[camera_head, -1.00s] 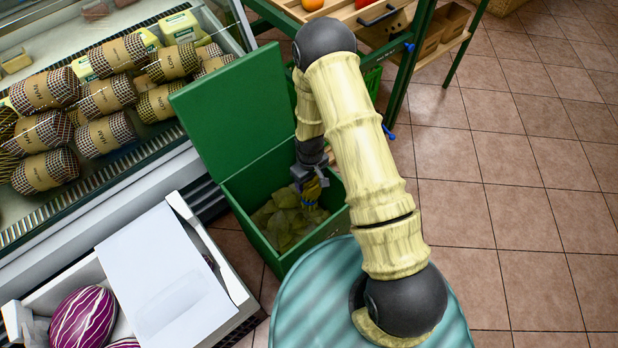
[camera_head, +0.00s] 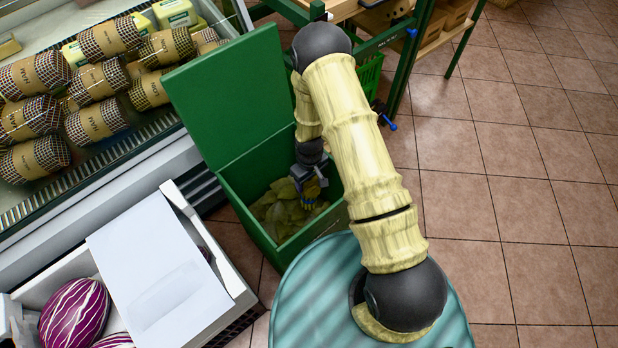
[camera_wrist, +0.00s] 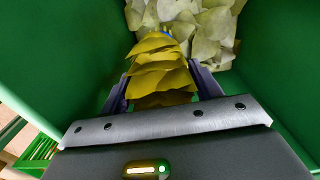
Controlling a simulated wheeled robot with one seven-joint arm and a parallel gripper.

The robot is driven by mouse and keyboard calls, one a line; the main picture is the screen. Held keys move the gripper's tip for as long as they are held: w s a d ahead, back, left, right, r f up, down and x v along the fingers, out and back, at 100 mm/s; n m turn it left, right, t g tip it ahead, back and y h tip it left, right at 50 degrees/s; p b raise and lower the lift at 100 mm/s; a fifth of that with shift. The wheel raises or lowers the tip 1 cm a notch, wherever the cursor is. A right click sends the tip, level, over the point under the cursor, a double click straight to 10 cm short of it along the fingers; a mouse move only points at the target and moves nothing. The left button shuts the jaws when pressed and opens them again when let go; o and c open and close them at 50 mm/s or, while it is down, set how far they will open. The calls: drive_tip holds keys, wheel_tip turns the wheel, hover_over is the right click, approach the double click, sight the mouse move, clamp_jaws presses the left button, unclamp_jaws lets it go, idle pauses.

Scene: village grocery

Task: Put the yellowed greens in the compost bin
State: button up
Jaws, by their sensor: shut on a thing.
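The compost bin (camera_head: 247,222) is a green open box with its lid (camera_head: 228,98) raised at the back left. Pale yellow-green leaves (camera_head: 280,214) lie in its bottom, and they also show in the wrist view (camera_wrist: 205,28). My gripper (camera_head: 308,192) is inside the bin's opening, pointing down. In the wrist view my gripper (camera_wrist: 163,80) is shut on the yellowed greens (camera_wrist: 160,72), a layered bunch of yellow leaves between the two fingers. The bunch is above the leaves in the bin. In the head view my gripper mostly hides it.
A chilled case with netted hams (camera_head: 96,122) stands at the left. A white crate (camera_head: 222,262) with a white box and striped purple vegetables (camera_head: 75,312) is at the lower left. A green rack (camera_head: 404,75) stands behind the bin. The tiled floor at right is clear.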

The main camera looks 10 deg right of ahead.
drive_tip(key=o, duration=1.7)
drive_tip(key=shift+f, duration=0.1)
drive_tip(key=shift+c, duration=0.2)
wheel_tip(320, 180, up, 18)
drive_tip(key=p, duration=0.3)
drive_tip(key=shift+f, duration=0.25)
